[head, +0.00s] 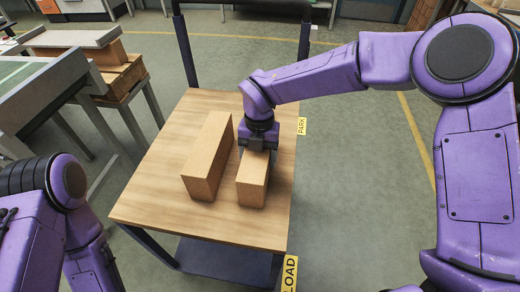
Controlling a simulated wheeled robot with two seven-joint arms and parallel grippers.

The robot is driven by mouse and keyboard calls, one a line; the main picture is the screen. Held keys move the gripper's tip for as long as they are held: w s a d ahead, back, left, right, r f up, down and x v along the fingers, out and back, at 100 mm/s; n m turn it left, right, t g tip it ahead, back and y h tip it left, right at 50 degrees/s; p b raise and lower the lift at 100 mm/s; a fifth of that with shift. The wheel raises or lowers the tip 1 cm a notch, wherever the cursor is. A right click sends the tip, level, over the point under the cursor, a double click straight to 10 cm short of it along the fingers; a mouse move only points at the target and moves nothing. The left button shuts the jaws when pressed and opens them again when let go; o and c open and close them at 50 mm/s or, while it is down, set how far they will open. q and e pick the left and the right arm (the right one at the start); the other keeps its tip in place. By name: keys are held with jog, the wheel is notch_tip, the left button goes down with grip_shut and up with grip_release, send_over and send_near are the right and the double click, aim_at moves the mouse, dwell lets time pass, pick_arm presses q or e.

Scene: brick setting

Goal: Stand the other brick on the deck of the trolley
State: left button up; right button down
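The trolley's wooden deck (140,205) is in the middle of the head view. A long tan brick (200,160) stands on the left half of the deck. A second tan brick (252,185) is on the deck to its right, roughly parallel, with a narrow gap between them. My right gripper (259,148) points down at the far part of the second brick, right at its top. Its fingertips are too small and hidden to show whether they grip. My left arm is at the lower left; its gripper is out of view.
Dark posts (185,50) rise at the trolley's far side. A bench (45,95) stands to the left, beside a stand with stacked tan blocks (120,78). Yellow labels reading PARK (302,126) and LOAD (290,274) are at the trolley's right. The deck's front is clear.

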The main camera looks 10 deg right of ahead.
jog(key=shift+r, duration=0.1)
jog(key=shift+c, duration=0.2)
grip_release()
jog(key=shift+s, duration=0.1)
jog(key=shift+r, duration=0.15)
jog(key=r, duration=0.4)
jog(key=w+r, duration=0.1)
jog(key=r, duration=0.6)
jog(key=shift+w+d+r+p, duration=0.15)
jog(key=shift+d+r+p, duration=0.1)
jog(key=shift+r+p, duration=0.15)
